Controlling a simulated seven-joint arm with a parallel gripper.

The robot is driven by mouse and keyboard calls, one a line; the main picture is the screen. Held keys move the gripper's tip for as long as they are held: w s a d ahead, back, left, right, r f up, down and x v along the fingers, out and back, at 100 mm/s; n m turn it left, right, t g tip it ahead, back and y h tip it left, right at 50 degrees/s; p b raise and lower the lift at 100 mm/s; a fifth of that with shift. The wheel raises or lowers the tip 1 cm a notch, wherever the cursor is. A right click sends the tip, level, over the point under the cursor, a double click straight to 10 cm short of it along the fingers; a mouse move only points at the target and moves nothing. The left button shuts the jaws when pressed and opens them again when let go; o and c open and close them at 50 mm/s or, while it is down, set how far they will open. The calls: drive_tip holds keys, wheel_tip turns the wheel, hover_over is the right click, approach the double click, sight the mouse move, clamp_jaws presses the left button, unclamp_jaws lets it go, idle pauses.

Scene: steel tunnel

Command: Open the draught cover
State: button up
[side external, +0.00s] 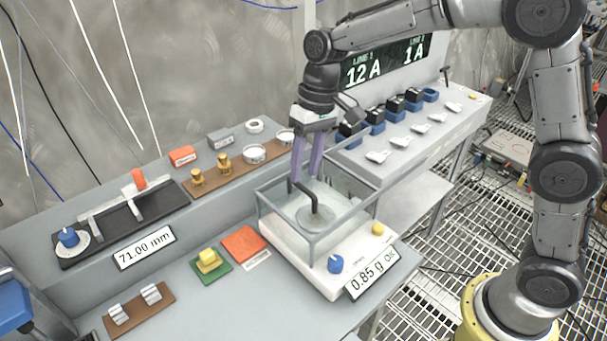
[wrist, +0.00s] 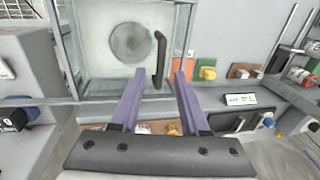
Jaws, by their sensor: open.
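The draught cover (side external: 349,232) is a clear glass box on the white balance (side external: 325,272). It also shows in the wrist view (wrist: 98,88). A bent black handle (side external: 304,194) is at the cover; in the wrist view the handle (wrist: 159,58) appears upright, right of the round grey pan (wrist: 131,42). My gripper (side external: 306,178) has purple fingers, open and empty, pointing down at the handle. In the wrist view my gripper (wrist: 160,72) has the handle's lower end showing between its fingertips. I cannot tell whether the fingers touch it.
The balance display (side external: 373,272) reads 0.85 g. A blue knob (side external: 335,264) and a yellow knob (side external: 377,229) sit on its front. A shelf behind holds brass weights (side external: 223,163) and white rings. An orange pad (side external: 243,242) and a yellow block (side external: 208,258) lie left of the balance.

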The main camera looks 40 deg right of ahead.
drive_tip(key=shift+a+f, duration=0.25)
drive_tip(key=shift+f, duration=0.95)
clamp_jaws()
idle(0.6)
